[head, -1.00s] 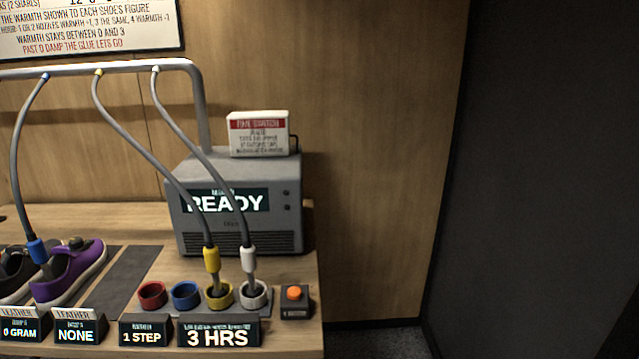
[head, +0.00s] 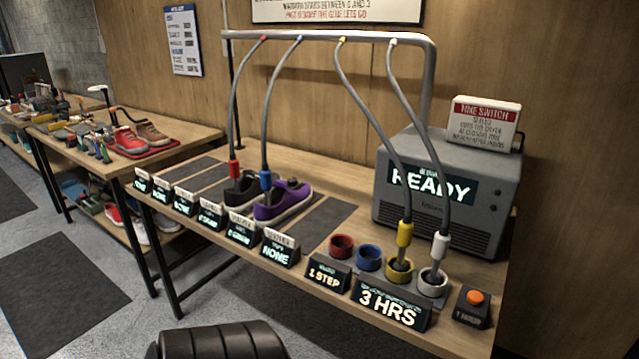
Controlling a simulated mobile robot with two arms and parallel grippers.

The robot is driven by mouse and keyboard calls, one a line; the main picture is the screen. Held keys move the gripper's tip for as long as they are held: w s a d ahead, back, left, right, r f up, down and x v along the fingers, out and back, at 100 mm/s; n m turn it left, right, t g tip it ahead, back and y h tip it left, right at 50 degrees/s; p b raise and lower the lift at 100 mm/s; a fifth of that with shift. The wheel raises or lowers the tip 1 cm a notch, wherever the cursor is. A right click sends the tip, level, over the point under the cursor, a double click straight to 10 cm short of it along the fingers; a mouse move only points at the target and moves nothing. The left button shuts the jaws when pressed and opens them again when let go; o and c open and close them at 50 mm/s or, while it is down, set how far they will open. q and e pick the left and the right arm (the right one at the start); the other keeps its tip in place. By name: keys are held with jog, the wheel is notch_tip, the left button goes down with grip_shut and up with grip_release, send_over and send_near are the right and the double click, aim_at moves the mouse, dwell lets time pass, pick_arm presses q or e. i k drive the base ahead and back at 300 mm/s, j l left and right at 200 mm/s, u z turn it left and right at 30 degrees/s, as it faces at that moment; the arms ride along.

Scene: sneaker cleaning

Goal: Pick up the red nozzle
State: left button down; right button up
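The red nozzle (head: 235,168) hangs at the end of a grey hose from the overhead metal rail. Its tip is down at the opening of a black shoe (head: 242,190) on the table. The blue nozzle (head: 266,180) is beside it to the right, down in a purple shoe (head: 284,205). The red cup (head: 341,246) at the front of the table looks empty. Neither of my grippers can be made out in the head view.
The yellow nozzle (head: 404,233) and white nozzle (head: 440,247) stand in cups at the right. A blue cup (head: 369,257), small signs and an orange button (head: 474,297) line the front edge. A grey dryer box (head: 440,190) reads READY. Another table (head: 190,135) holds red and brown shoes.

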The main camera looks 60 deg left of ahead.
aim_at(234, 165)
jog(key=u, duration=2.6)
jog(key=i+j+u, duration=0.15)
jog(key=i, duration=0.15)
jog(key=i+j+u, duration=0.2)
jog(key=i+l, duration=0.1)
